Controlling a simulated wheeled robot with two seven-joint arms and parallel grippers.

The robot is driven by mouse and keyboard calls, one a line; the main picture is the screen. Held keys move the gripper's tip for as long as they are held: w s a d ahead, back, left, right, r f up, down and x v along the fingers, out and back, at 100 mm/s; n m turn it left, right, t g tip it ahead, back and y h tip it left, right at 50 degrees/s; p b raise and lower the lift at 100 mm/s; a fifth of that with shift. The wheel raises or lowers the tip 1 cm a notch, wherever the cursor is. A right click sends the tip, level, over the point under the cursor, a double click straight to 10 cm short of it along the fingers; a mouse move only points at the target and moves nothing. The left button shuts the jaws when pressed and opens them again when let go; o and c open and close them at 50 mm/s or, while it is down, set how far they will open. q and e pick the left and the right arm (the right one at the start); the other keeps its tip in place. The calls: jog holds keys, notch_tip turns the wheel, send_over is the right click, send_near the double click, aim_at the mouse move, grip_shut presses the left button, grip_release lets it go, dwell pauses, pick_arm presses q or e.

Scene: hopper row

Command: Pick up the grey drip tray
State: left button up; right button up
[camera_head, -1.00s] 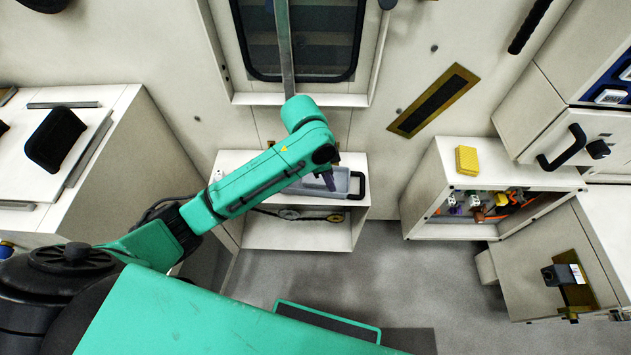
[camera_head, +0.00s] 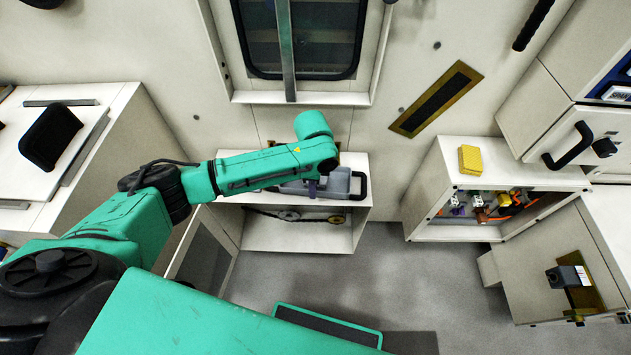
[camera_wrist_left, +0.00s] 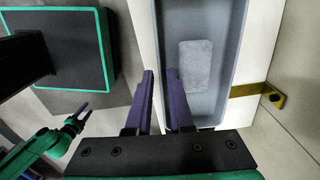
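The grey drip tray (camera_head: 342,182) sits on a low white cabinet in the head view, its left part hidden behind my arm. My left gripper (camera_head: 312,189) points down at the tray; its purple fingers are partly hidden by the wrist. In the left wrist view, the tray (camera_wrist_left: 212,100) shows as a long basin with a paler rectangle on its floor. My left gripper (camera_wrist_left: 160,74) is open there, one finger inside the tray and one outside, with the tray's side wall between them. My right gripper (camera_wrist_left: 83,112) shows small in that view, apparently open and empty, away from the tray.
The low cabinet (camera_head: 290,236) has an open front with pulleys and a belt. A black handle (camera_head: 361,186) stands at the tray's right end. A yellow sponge-like block (camera_head: 469,159) lies on another cabinet to the right. The grey floor (camera_head: 385,275) between is clear.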

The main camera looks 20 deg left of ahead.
pick_arm(q)
jog(key=shift+f, duration=0.6)
grip_shut()
jog(key=shift+r, duration=0.1)
dwell(0.8)
